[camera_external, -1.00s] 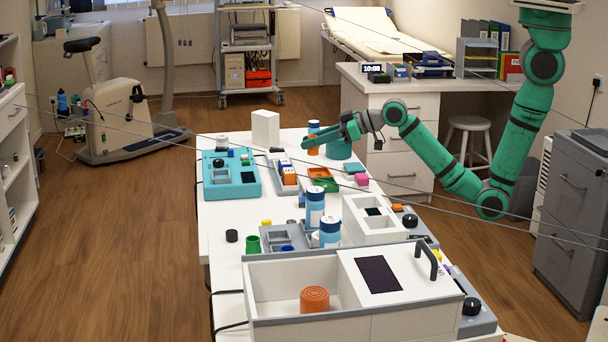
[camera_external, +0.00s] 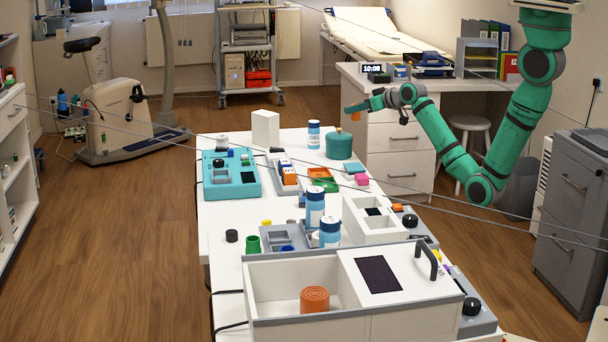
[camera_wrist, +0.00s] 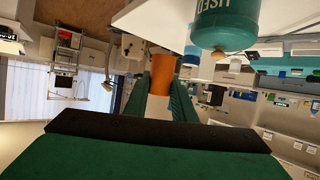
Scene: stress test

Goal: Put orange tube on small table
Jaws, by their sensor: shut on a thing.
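My green gripper (camera_external: 352,110) is raised beyond the far right end of the long white table. It is shut on the orange tube (camera_external: 355,116), which shows only as a small orange patch below the fingers. In the wrist view the orange tube (camera_wrist: 162,72) sits between the two green fingertips (camera_wrist: 163,90), its lower part hidden by them. I cannot tell which surface is the small table. The long white table (camera_external: 225,215) fills the middle, and a white desk (camera_external: 400,118) stands behind the gripper.
A teal canister (camera_external: 339,146) stands at the far table end, close to the gripper; it also shows in the wrist view (camera_wrist: 225,30). A white-blue bottle (camera_external: 314,135) stands beside it. Boxes and trays crowd the table.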

